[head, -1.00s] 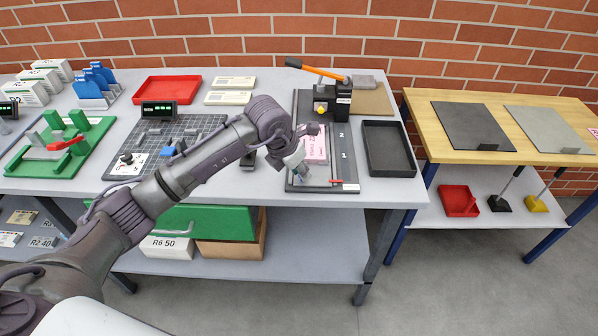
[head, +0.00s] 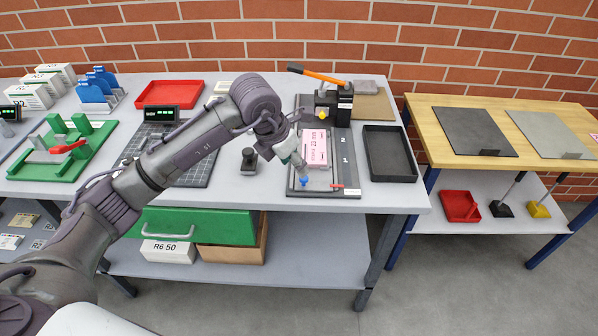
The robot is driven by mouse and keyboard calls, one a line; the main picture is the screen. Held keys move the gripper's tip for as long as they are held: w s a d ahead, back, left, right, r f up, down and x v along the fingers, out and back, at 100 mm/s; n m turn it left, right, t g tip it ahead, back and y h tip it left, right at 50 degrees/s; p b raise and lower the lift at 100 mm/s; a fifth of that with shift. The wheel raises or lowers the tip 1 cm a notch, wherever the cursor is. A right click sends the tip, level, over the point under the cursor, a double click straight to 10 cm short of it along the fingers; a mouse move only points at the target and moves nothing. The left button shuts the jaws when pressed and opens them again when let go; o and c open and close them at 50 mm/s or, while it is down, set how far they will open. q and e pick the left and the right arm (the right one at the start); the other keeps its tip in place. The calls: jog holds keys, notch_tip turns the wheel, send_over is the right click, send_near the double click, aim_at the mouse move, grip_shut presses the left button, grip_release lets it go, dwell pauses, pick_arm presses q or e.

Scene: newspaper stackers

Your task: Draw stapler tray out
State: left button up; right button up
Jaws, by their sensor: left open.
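The stapler (head: 334,104) is black with an orange lever (head: 318,75) and stands at the back of a dark base plate (head: 348,160). In front of it, a pink block marked 22 mm (head: 316,147) lies on a light grey tray (head: 320,181). A blue knob (head: 304,181) sits at the tray's front left. My left gripper (head: 297,163) is open, just above and behind the knob, left of the pink block. I cannot tell if it touches the knob. A red strip (head: 337,186) lies at the tray's front right. My right gripper is out of view.
An empty black bin (head: 389,153) stands right of the base. A dark upright piece (head: 249,159) stands to its left. A gridded board (head: 198,172) is partly behind my left arm. A green drawer (head: 200,225) with a handle hangs below the tabletop.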

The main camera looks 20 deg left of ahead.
pick_arm(q)
jog(key=v, duration=0.5)
jog(key=shift+f, duration=0.1)
